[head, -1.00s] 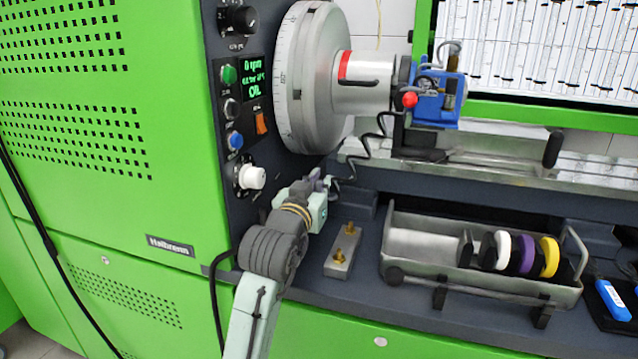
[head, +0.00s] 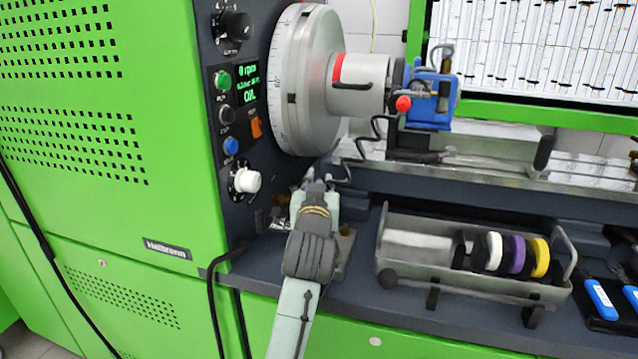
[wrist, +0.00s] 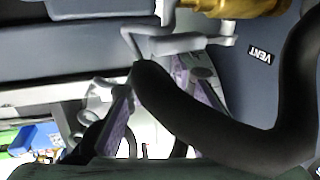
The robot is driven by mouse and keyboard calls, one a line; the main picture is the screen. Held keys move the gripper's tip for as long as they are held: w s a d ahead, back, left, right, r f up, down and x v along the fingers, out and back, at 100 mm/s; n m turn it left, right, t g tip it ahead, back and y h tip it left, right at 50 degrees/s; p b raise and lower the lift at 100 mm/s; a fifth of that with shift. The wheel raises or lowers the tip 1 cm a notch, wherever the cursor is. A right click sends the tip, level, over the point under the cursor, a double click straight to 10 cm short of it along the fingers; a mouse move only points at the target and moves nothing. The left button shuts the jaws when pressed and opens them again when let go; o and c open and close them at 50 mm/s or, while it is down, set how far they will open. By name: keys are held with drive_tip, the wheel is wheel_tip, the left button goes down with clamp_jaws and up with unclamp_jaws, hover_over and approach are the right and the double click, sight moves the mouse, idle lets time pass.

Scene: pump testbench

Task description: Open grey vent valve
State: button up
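In the wrist view a VENT label (wrist: 262,54) appears upside down at the right. Beside it is a brass fitting (wrist: 215,6), with a bent grey lever (wrist: 182,45) below it, which I take for the vent valve's handle. My gripper (wrist: 165,78) shows as two purple-padded fingers set apart, close to the lever; contact cannot be told. A thick black hose (wrist: 220,132) crosses in front and hides part of the fingers. In the head view my gripper (head: 316,186) is below the large wheel, right of the white knob (head: 246,181). The valve is not clear there.
The control panel (head: 240,60) on the green cabinet is at left. A metal tray (head: 400,273) with white, purple and yellow rings stands right of my arm. A thin black cable (head: 352,160) hangs near my gripper. A black hose (head: 212,305) runs left of my arm.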

drive_tip(key=shift+o, duration=1.1)
drive_tip(key=shift+a, duration=0.15)
